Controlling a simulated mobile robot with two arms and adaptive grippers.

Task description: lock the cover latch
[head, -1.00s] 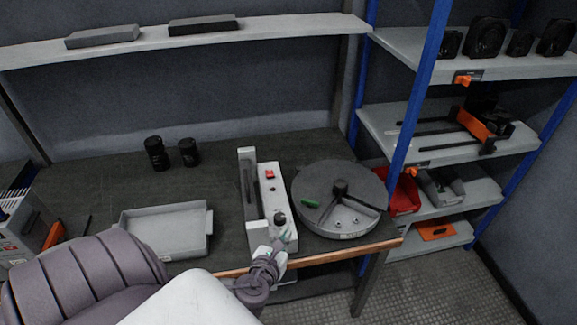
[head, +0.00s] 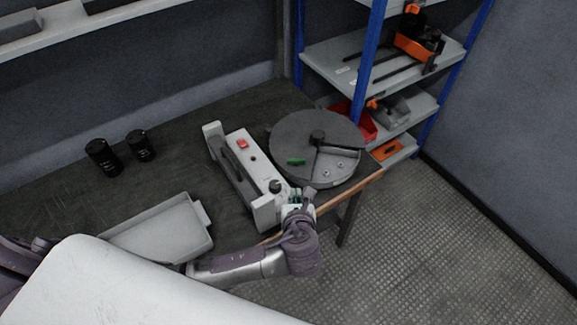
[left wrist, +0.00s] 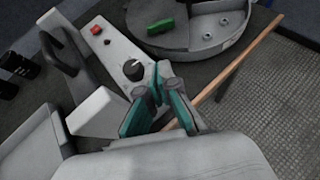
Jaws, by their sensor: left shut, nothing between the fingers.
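I cannot tell for sure which part is the cover latch. My left gripper (head: 306,194) is shut and empty by the drum's front edge. In the left wrist view its teal-sided fingers (left wrist: 160,76) are together, just right of the black knob (left wrist: 133,69). My right gripper is not in view.
A white control box (head: 258,170) with a red switch (head: 243,143) and a dark handle stands left of the drum. A grey tray (head: 150,232) and two black cylinders (head: 103,157) are on the bench. A blue-post shelf (head: 365,60) stands behind right.

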